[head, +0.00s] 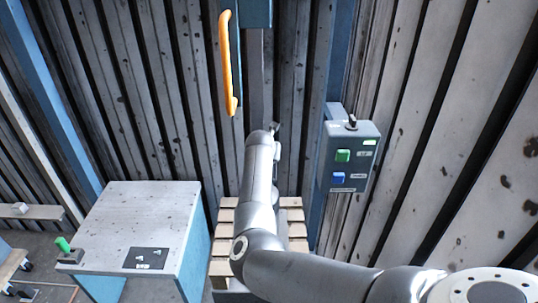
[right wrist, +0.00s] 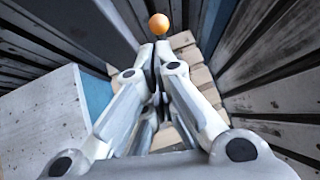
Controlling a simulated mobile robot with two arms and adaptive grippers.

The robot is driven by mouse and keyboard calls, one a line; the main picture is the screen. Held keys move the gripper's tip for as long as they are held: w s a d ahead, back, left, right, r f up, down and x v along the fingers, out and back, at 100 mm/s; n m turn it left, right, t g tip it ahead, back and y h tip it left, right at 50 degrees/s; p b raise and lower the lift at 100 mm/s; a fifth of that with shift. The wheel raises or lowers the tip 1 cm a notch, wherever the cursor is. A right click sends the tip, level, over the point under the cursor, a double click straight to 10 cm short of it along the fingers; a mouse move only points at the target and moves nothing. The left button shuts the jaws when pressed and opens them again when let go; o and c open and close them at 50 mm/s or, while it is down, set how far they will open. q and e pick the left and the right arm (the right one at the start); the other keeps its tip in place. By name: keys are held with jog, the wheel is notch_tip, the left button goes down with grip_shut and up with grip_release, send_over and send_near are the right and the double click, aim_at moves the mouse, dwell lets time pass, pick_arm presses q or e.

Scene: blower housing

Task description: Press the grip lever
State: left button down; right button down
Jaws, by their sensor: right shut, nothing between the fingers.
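A long orange handle (head: 229,63), which looks like the grip lever, hangs upright at the top of the head view beside a blue upright part. A round orange end (right wrist: 159,24) shows at the top of the right wrist view, just beyond my right gripper (right wrist: 158,52). I cannot tell whether the fingertips touch it or whether it is the same handle. The right gripper's fingers are closed together with nothing between them. In the head view my right arm reaches up the middle and mostly hides its gripper. My left gripper is not in view.
A grey control box (head: 349,157) with green and blue buttons and a small black lever on top stands right of my arm. A cabinet (head: 140,215) with a dark panel is at left, beside a green knob (head: 63,244). A slatted wooden pallet (head: 222,240) lies below my arm.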

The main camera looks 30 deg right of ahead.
jog(key=shift+v, duration=2)
jog(key=shift+s+f, duration=0.1)
jog(key=shift+f, duration=0.05)
